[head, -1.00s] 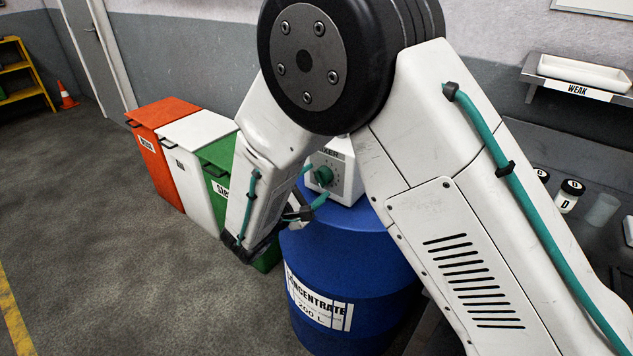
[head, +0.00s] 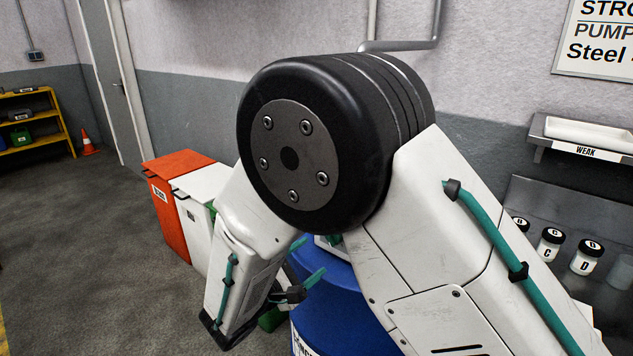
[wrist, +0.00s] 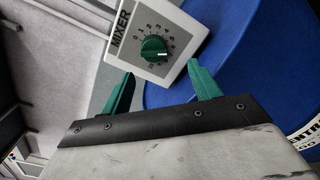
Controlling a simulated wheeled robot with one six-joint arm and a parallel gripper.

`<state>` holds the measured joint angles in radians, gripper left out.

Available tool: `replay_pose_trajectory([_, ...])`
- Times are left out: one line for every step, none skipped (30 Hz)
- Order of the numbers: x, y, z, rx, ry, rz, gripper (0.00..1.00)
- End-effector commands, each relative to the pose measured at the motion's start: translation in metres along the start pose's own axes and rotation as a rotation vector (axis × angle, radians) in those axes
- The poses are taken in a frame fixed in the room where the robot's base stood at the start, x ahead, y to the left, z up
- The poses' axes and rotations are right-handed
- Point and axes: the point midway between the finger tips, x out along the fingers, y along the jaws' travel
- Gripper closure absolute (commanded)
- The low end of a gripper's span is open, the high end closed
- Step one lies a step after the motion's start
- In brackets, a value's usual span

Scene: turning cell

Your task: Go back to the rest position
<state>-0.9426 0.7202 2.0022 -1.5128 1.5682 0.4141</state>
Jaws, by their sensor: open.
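My gripper (wrist: 161,74) is open and empty, its two green fingers apart. In the wrist view the white mixer box (wrist: 187,28) with its green knob (wrist: 153,48) shows just beyond the fingertips, and neither finger is on the knob. The knob's white mark points to the right of the picture; the number it meets is too small to read surely. In the head view my gripper (head: 312,282) hangs low at the blue drum, and my bent arm hides most of the mixer box.
The blue concentrate drum (head: 345,300) stands under the mixer box. Red (head: 170,215) and white (head: 198,235) bins stand left of my arm. Lidded jars (head: 586,258) stand on the right bench below the weak tray (head: 590,135). The floor at left is clear.

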Motion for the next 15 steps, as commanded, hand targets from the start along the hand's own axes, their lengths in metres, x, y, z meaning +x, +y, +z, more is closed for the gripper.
replay_pose_trajectory([0.000, -0.011, 0.002, -0.025, -0.004, -0.037, 0.38])
replay_pose_trajectory([0.000, -0.019, 0.004, -0.043, -0.008, -0.064, 0.38])
replay_pose_trajectory([-0.001, -0.032, 0.008, -0.069, -0.014, -0.109, 0.38])
replay_pose_trajectory([-0.002, -0.039, 0.014, -0.082, -0.017, -0.148, 0.38])
replay_pose_trajectory([-0.002, -0.045, 0.023, -0.090, -0.023, -0.192, 0.38])
replay_pose_trajectory([0.000, -0.054, 0.037, -0.095, -0.034, -0.261, 0.38])
replay_pose_trajectory([0.002, -0.059, 0.048, -0.095, -0.042, -0.313, 0.38])
replay_pose_trajectory([0.004, -0.065, 0.059, -0.092, -0.050, -0.362, 0.38])
replay_pose_trajectory([0.007, -0.070, 0.073, -0.085, -0.059, -0.425, 0.38])
replay_pose_trajectory([0.009, -0.074, 0.084, -0.077, -0.066, -0.473, 0.38])
replay_pose_trajectory([0.011, -0.079, 0.095, -0.067, -0.073, -0.521, 0.38])
replay_pose_trajectory([0.012, -0.084, 0.109, -0.051, -0.079, -0.585, 0.38])
replay_pose_trajectory([0.014, -0.088, 0.121, -0.036, -0.085, -0.635, 0.38])
replay_pose_trajectory([0.014, -0.091, 0.133, -0.020, -0.089, -0.685, 0.38])
replay_pose_trajectory([0.015, -0.097, 0.148, 0.006, -0.094, -0.752, 0.38])
